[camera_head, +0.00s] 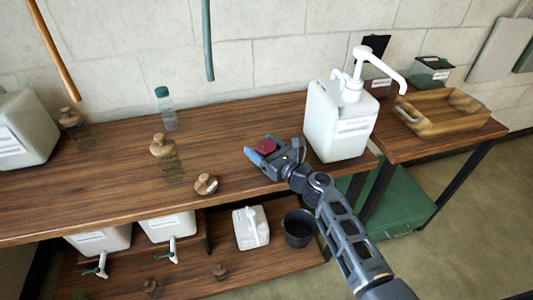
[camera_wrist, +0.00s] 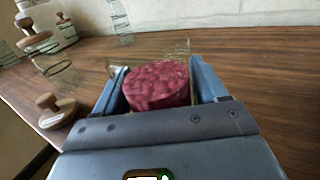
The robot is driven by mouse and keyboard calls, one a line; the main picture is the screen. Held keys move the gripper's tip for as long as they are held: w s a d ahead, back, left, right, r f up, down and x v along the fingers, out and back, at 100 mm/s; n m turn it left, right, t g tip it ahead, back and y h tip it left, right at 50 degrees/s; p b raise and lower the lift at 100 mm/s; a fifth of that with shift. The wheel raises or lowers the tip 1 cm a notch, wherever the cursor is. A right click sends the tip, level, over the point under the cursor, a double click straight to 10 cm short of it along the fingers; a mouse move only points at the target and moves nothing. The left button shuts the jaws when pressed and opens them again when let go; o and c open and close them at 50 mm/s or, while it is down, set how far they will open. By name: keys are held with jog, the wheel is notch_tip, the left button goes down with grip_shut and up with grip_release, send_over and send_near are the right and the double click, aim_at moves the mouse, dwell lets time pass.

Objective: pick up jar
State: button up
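A jar with a dark red, textured lid (camera_wrist: 158,84) sits between the two fingers of my gripper (camera_wrist: 160,88). Clear glass shows behind the lid in the wrist view; most of the jar's body is hidden. In the head view the red lid (camera_head: 267,146) shows between the blue fingers of my gripper (camera_head: 268,154), over the wooden table near its front edge. The fingers stand apart, one on each side of the lid. Whether they press on the jar, and whether it rests on the table, I cannot tell.
A white pump container (camera_head: 338,122) stands close to the right of my gripper. Glass jars with wooden stoppers (camera_head: 164,146) and a clear bottle (camera_head: 166,110) stand to the left. A wooden tray (camera_head: 432,122) is at the far right. The wooden table (camera_head: 110,185) has free room between these.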

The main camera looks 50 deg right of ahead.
jog(key=c, duration=0.9)
jog(key=shift+c, duration=0.3)
jog(key=shift+r, duration=0.1)
